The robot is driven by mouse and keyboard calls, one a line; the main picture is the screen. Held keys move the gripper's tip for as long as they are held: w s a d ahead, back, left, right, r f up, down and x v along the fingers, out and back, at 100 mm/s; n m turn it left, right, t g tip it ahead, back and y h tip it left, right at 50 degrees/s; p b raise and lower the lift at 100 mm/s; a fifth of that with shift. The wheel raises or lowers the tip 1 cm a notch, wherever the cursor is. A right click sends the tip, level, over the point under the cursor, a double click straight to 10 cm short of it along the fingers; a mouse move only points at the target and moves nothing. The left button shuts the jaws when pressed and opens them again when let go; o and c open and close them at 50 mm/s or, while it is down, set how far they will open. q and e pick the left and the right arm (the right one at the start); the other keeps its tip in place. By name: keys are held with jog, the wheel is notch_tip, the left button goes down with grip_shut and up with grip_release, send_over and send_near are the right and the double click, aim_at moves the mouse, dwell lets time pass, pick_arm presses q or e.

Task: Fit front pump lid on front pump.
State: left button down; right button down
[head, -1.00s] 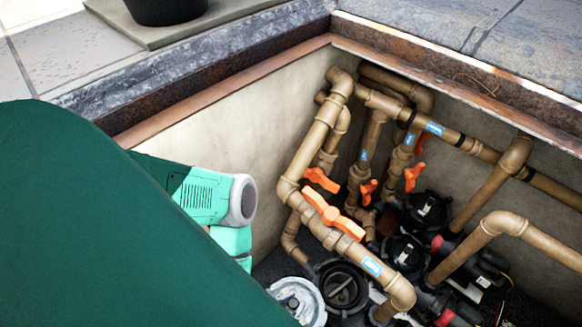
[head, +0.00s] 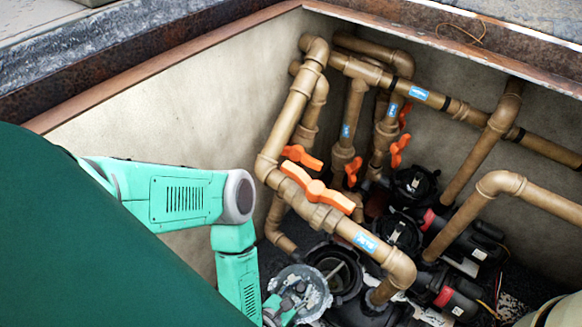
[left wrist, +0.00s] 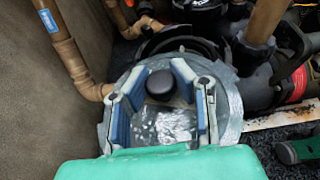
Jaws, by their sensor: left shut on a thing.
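The front pump lid (head: 318,283) is a pale grey, partly clear round disc with a black knob (left wrist: 160,85) in the left wrist view. My left gripper (head: 291,298) is shut on the lid; its blue-padded fingers (left wrist: 160,78) stand on both sides of the knob. The front pump (head: 340,262) is a black round pot with an open top, just right of and behind the lid in the head view. In the left wrist view its dark rim (left wrist: 205,45) shows beyond the lid. I cannot tell whether lid and rim touch. My right gripper is not seen.
Brown pipes (head: 290,105) with orange valve handles (head: 318,191) stand close behind and over the front pump. Other black pumps (head: 402,230) stand to the right. The pit wall (head: 165,130) is at the left. A dark green object (left wrist: 298,150) lies at the lower right.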

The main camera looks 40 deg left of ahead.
pick_arm(q)
jog(key=d+b+x, duration=0.1)
jog(key=b+x, duration=0.1)
jog(key=x, duration=0.3)
jog(key=d+b+x, duration=0.1)
jog(key=b+x, duration=0.1)
jog(key=x, duration=0.2)
jog(key=d+b+x, duration=0.1)
jog(key=b+x, duration=0.2)
jog(key=x, duration=0.2)
jog(key=shift+w+d+f, duration=0.15)
jog(key=shift+f, duration=0.5)
jog(key=shift+b, duration=0.4)
jog(key=shift+r, duration=0.15)
jog(key=shift+f+b, duration=0.4)
jog(key=shift+b, duration=0.35)
dwell(0.4)
jog(key=c, duration=1.3)
grip_release()
